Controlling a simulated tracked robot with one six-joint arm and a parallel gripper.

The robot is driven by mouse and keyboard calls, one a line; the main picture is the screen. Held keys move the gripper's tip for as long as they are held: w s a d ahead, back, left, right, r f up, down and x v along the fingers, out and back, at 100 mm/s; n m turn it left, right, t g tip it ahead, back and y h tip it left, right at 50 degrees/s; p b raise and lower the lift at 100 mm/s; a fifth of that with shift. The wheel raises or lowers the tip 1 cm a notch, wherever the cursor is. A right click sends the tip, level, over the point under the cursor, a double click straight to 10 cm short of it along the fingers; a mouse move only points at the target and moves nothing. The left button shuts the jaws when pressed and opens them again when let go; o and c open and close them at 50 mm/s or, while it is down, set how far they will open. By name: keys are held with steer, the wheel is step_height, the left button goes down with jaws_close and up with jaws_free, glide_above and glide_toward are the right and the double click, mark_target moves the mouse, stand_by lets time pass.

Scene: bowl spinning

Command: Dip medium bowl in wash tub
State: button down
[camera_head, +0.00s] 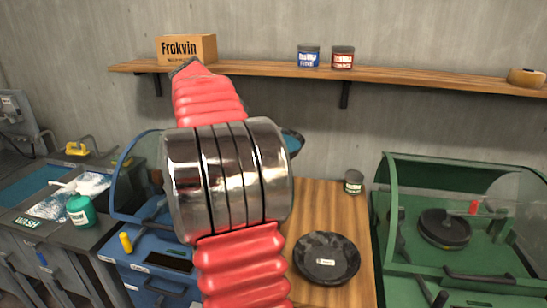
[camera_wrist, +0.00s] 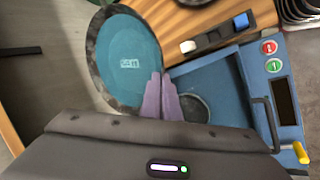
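A round bowl with a teal inside, a dark mottled rim and a white label (camera_wrist: 128,64) fills the upper left of the wrist view. My gripper (camera_wrist: 160,82) has its two purple fingers close together on this bowl's near right rim, shut on it. In the head view, my arm hides the gripper and most of the bowl; a sliver of teal and dark rim (camera_head: 294,143) shows to its right.
A dark bowl (camera_head: 327,259) stands on the wooden table (camera_head: 312,200) beside a small can (camera_head: 353,181). A green machine (camera_head: 455,170) with a raised cover is at right. A green bottle (camera_head: 81,210) stands at left. A shelf (camera_head: 265,69) runs along the wall.

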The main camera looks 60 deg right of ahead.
steer(key=w+a+f+n+t, duration=0.1)
steer(key=w+a+f+n, duration=0.1)
steer(key=w+a, duration=1)
steer(key=w+a+f+n+t, duration=0.1)
steer(key=w+a+f+n, duration=0.15)
steer(key=w+a, duration=0.9)
steer(key=w+a+f+n, duration=0.1)
steer(key=a+f, duration=0.1)
steer(key=a, duration=0.7)
steer(key=w+a+f+n+t, duration=0.1)
steer(key=w+a+f, duration=0.1)
steer(key=a, duration=0.7)
steer(key=w+a+f+n+t, duration=0.1)
steer(key=a+f, duration=0.2)
steer(key=a, duration=0.6)
steer(key=shift+w+a+f, duration=0.15)
steer(key=shift+w, duration=0.25)
steer(key=shift+n, duration=0.25)
